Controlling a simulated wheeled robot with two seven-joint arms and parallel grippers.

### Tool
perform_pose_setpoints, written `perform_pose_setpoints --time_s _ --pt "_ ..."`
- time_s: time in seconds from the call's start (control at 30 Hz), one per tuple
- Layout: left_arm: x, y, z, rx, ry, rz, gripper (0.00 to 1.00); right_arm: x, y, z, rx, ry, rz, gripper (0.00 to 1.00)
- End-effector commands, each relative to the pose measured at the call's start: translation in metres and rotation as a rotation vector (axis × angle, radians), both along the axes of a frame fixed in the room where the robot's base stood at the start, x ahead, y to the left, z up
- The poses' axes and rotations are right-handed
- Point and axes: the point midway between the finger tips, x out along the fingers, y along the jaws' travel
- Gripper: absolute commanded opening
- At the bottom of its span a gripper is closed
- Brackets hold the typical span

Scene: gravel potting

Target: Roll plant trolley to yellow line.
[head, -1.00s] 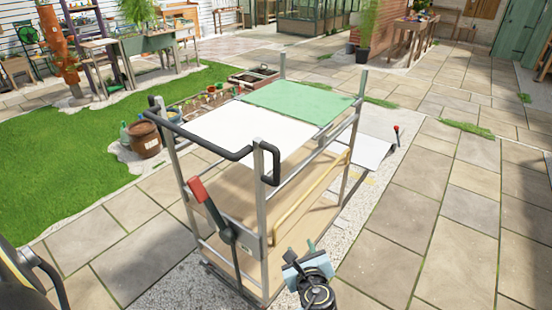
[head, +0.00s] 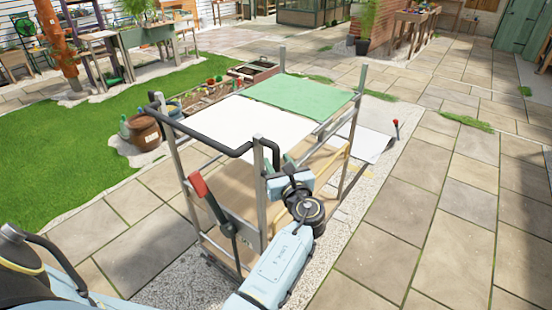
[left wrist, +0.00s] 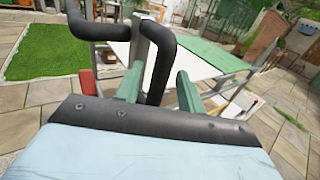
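The plant trolley (head: 174,175) is a metal frame with a white and green top, a wooden lower shelf and a black push handle (head: 205,137). It stands upright on gravel. A lever with a red grip (head: 199,185) is on its near end. My left gripper (head: 285,162) is at the handle's right end. In the left wrist view its green fingers (left wrist: 158,88) are apart, with the black handle (left wrist: 160,50) between them; contact cannot be told. Faint yellowish marks (head: 369,169) show on the ground beyond the trolley; I cannot tell whether they are the line. My right gripper is out of view.
A white sheet (head: 371,146) and a red-topped lever (head: 396,128) are behind the trolley on the right. Brown pots (head: 144,131) and planter boxes stand along the lawn (head: 75,170). Open paving (head: 410,230) lies to the right.

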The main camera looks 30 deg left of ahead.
Motion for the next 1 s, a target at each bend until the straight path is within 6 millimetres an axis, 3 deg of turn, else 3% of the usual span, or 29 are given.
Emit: perform_pose_setpoints --time_s 0.2,0.5,0.8,1.0 --pt "0.012 0.015 0.000 -0.002 -0.001 0.000 0.39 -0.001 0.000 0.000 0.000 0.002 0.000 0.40" --pt "0.013 0.017 0.000 -0.001 0.000 -0.001 0.39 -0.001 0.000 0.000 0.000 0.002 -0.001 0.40" --pt "0.013 0.017 0.000 -0.001 0.000 -0.001 0.01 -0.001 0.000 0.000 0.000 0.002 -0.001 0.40" --pt "0.013 0.017 -0.001 -0.001 0.000 -0.001 0.00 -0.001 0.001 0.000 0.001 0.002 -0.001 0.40"
